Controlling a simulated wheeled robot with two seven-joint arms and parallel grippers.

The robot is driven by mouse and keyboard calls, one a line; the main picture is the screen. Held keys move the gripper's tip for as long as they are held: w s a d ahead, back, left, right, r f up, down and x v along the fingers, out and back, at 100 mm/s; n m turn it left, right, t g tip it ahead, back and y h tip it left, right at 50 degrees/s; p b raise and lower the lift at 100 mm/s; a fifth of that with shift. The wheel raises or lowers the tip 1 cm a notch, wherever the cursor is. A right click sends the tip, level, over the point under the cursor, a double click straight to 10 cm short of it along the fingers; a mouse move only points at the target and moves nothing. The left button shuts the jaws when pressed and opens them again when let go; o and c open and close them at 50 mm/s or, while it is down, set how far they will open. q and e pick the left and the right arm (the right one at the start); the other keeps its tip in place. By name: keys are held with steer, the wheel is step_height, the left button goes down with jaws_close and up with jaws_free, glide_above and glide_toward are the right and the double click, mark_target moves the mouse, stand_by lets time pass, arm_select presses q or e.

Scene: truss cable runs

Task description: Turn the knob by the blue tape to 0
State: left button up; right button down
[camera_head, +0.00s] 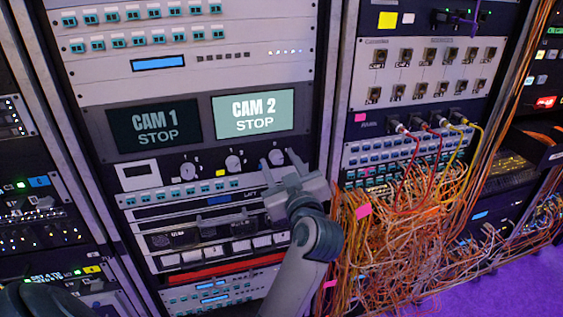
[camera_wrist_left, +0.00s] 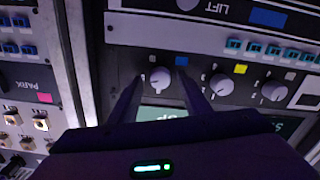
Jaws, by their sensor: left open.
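The knob by the blue tape is a round pale knob (camera_wrist_left: 160,77) on a dark panel in the left wrist view, with the blue tape (camera_wrist_left: 181,61) beside it. In the left wrist view the two fingers (camera_wrist_left: 160,82) are on either side of the knob, with gaps visible. Contact and the pointer's exact setting cannot be told; the small numerals are unreadable. My right gripper is not in view.
A middle knob (camera_wrist_left: 221,84) with yellow tape (camera_wrist_left: 240,69) and a third knob (camera_wrist_left: 274,90) sit alongside. The CAM 2 screen (camera_head: 253,112) is just above. A dense tangle of orange cables (camera_head: 400,240) hangs right of my left arm.

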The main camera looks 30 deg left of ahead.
arm_select(q)
steer(key=shift+s+r, duration=0.1)
steer(key=c, duration=1)
steer(key=shift+c, duration=0.2)
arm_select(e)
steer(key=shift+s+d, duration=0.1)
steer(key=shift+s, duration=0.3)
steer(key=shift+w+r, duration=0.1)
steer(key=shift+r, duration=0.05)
